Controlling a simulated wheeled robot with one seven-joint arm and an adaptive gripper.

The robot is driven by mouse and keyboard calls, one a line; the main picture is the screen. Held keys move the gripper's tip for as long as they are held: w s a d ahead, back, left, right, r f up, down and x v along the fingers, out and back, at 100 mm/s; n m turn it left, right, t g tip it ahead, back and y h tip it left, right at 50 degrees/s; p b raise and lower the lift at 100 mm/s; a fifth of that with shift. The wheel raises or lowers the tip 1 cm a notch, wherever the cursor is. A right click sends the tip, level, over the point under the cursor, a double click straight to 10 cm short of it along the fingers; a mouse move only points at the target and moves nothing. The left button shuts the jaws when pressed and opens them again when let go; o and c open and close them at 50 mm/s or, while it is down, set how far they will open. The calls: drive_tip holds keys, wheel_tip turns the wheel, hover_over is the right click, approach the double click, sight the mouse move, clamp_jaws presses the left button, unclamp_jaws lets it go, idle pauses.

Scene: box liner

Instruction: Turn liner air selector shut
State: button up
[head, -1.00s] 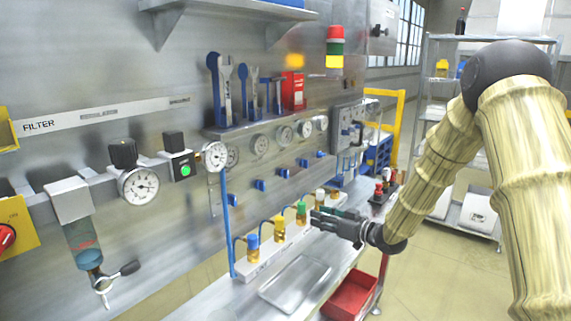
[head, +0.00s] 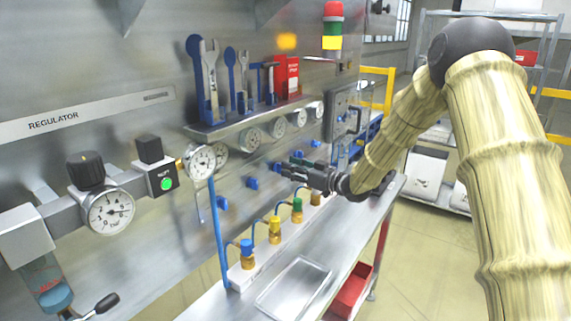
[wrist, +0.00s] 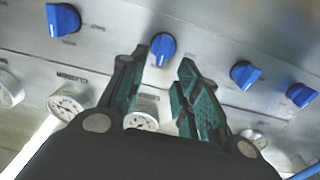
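A row of blue selector knobs (head: 253,183) sits on the steel panel, below a row of gauges. The labels are too small to tell which is the liner air selector. My gripper (head: 290,168) is in front of this row at its middle. In the wrist view my gripper (wrist: 158,85) is open, with two dark green fingers spread apart and empty. One blue knob (wrist: 162,48) shows between and just beyond the fingertips. Other blue knobs are to its left (wrist: 63,20) and right (wrist: 245,74). I cannot tell whether the fingers touch the panel.
Gauges (head: 250,139) and a tool shelf (head: 245,124) are above the knobs. Below stand fittings with blue (head: 246,247), yellow (head: 274,226) and green (head: 297,205) tops. A clear tray (head: 293,287) lies on the bench, with a red bin (head: 352,290) beneath.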

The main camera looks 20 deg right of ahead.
sight(279, 168)
drive_tip(key=shift+r+x, duration=0.2)
drive_tip(key=shift+x, duration=1)
drive_tip(key=shift+w+a+f, duration=0.15)
drive_tip(key=shift+w+f, duration=0.2)
drive_tip(key=shift+f, duration=0.05)
drive_tip(key=shift+w+f, duration=0.15)
drive_tip(key=shift+c, duration=1)
drive_tip(key=shift+s+r, duration=0.25)
clamp_jaws()
